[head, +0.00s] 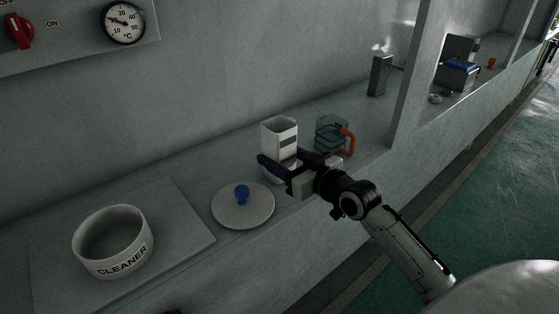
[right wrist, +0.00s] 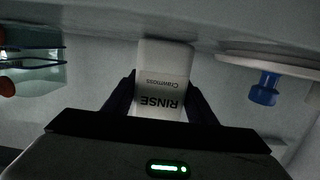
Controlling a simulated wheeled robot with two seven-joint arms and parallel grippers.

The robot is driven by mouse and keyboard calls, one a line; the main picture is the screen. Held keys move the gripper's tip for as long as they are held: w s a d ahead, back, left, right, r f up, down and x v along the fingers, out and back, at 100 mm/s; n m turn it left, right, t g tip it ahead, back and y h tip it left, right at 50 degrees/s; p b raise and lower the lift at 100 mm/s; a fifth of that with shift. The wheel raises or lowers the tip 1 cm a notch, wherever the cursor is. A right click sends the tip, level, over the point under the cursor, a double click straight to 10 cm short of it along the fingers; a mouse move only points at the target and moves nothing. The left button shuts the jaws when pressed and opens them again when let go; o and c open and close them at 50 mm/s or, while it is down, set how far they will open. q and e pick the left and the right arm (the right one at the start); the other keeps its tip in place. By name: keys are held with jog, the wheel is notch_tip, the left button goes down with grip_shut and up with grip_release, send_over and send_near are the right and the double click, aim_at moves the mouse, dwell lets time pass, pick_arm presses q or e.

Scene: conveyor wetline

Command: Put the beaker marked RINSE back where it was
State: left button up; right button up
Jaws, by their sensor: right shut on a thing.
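The white, square-sided beaker marked RINSE (head: 280,131) stands upright at the counter's middle. In the right wrist view its RINSE label (right wrist: 160,103) appears upside down between the fingers. My right gripper (head: 277,168) is shut on this beaker, with a finger on either side. I cannot tell whether the beaker's base touches the counter; the gripper hides part of its lower half.
A round lid with a blue knob (head: 242,195) lies left of the beaker. A glass jug with an orange handle (head: 333,134) stands close on the right. A round CLEANER dish (head: 113,242) sits on a slab at left. A wall post (head: 405,75) rises beyond the jug.

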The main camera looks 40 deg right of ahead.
jog(key=shift+r, duration=0.1)
jog(key=o, duration=1.4)
jog(key=shift+f, duration=0.2)
jog(key=shift+r, duration=0.25)
pick_arm(q)
jog(key=r+p, duration=0.1)
jog(key=a+t+p, duration=0.1)
jog(key=shift+s+a+r+n+p, duration=0.25)
jog(key=shift+s+r+n+p, duration=0.05)
jog(key=shift+s+r+p, duration=0.1)
pick_arm(e)
jog(key=s, duration=0.4)
jog(key=s+r, duration=0.1)
jog(key=s, duration=0.3)
jog(key=s+d, duration=0.1)
jog(key=s, duration=0.2)
jog(key=shift+s+r, duration=0.3)
jog(key=shift+s, duration=0.1)
